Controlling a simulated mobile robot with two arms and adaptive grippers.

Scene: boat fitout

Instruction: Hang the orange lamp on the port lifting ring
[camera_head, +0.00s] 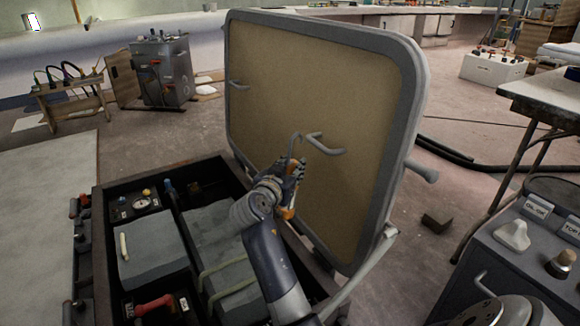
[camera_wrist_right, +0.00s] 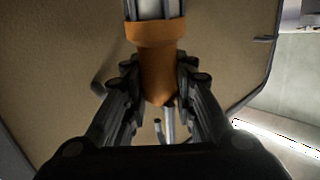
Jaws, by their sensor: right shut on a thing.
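My right gripper (camera_head: 294,172) is shut on the orange lamp (camera_head: 287,212), mostly hidden by the fingers in the head view. A thin grey hook (camera_head: 296,140) rises above the gripper. In the right wrist view the orange lamp (camera_wrist_right: 158,78) sits between both fingers of the right gripper (camera_wrist_right: 160,85). The raised lid (camera_head: 300,110) carries two grey ring-like handles, a left one (camera_head: 240,85) and a right one (camera_head: 325,145). The hook is just left of the right handle in the picture; whether they touch cannot be told. My left gripper is out of view.
Below the lid is an open dark box (camera_head: 100,230) with grey units, gauges and a red handle (camera_head: 155,305). A control console (camera_head: 520,250) and a table (camera_head: 545,95) stand at the right. A small dark block (camera_head: 437,220) lies on the floor.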

